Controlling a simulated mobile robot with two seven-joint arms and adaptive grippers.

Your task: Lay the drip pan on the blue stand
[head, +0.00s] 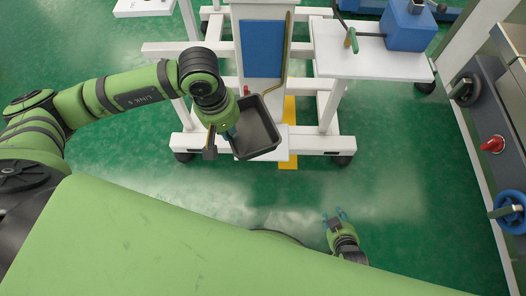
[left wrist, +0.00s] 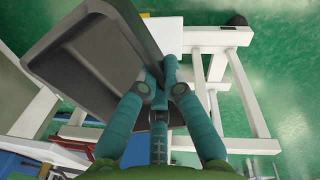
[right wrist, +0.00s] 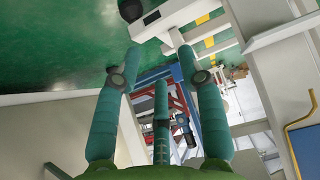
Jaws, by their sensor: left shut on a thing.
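The drip pan (head: 257,130) is a dark grey shallow tray, held in the air in front of the white frame and tilted in the head view. My left gripper (head: 232,133) is shut on its edge. In the left wrist view the fingers (left wrist: 157,92) meet at the rim of the pan (left wrist: 85,65), which fills the upper left. A blue panel (head: 262,48) is on the white frame behind the pan; I cannot tell whether it is the blue stand. My right gripper (head: 338,216) is open and empty low over the floor; its fingers (right wrist: 163,75) are spread.
A white table (head: 365,62) with a blue box (head: 408,27) stands at the right rear. The white wheeled frame (head: 190,142) stands beyond the pan. A machine with a red knob (head: 493,144) and blue handwheel (head: 507,207) is at the far right. Green floor (head: 400,180) between is clear.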

